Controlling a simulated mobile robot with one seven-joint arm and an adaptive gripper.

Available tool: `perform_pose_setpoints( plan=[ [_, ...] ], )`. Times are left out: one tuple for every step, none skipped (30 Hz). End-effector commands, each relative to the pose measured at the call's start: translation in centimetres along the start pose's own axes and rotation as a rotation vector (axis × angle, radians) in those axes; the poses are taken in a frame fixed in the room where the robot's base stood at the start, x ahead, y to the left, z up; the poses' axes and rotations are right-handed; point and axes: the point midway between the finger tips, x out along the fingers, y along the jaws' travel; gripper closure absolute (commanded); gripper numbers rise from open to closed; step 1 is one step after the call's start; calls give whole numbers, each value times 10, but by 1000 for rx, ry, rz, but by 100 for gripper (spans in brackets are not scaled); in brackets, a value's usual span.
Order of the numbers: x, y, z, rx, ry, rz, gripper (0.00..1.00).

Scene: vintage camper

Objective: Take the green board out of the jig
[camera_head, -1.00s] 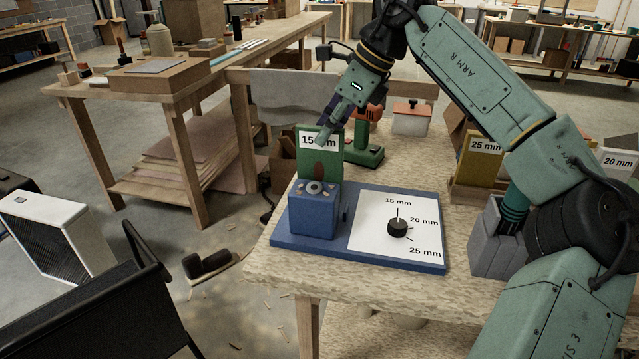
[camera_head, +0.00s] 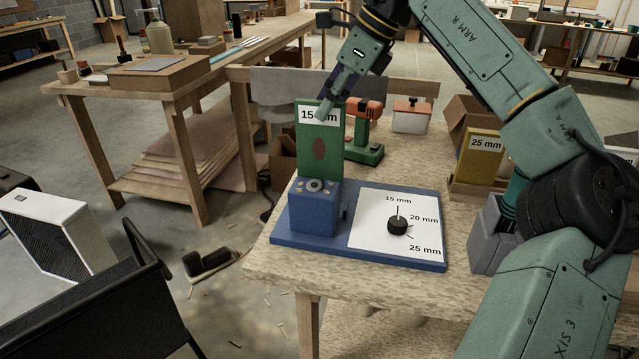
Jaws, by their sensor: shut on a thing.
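The green board (camera_head: 320,155) stands upright at the blue jig (camera_head: 315,211), with a white "15 mm" label near its top and a brown oval mark below it. My gripper (camera_head: 326,110) is shut on the board's top edge at its right side. The board's lower edge is hidden behind the jig block, so I cannot tell whether it is clear of the slot. The jig sits on a blue base with a white dial panel (camera_head: 371,228) and a black knob (camera_head: 397,224) pointing up near "15 mm".
An orange and green drill (camera_head: 365,140) stands close behind the board. A white box with a red lid (camera_head: 411,117) is farther back. A yellow "25 mm" board (camera_head: 480,156) and a grey holder (camera_head: 489,235) stand to the right. The pale worktop (camera_head: 350,283) is bare in front.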

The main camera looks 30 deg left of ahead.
Motion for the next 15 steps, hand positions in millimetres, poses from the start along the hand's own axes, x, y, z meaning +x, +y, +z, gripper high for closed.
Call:
perform_pose_setpoints(
  plan=[
    [-4, 0, 3, -1, -1, -1, 100],
    [-6, 0, 4, -1, -1, -1, 100],
    [-9, 0, 6, -1, -1, -2, 100],
    [-11, 0, 7, -1, -1, -2, 100],
    [-13, 0, 8, -1, -1, -2, 100],
    [-16, 0, 10, -1, -1, -1, 100],
    [-18, 0, 11, 0, -1, -1, 100],
    [-20, 0, 12, 0, -1, -1, 100],
    [-23, 0, 14, 0, -1, -2, 100],
    [-25, 0, 15, 0, -1, -2, 100],
    [-28, 0, 16, 0, -1, -2, 100],
    [-30, 0, 17, 0, 0, -2, 100],
    [-32, 0, 18, 0, 0, -1, 100],
    [-34, 0, 19, 0, 0, -1, 100],
    [-35, 0, 20, 0, 0, -1, 100]
  ],
)
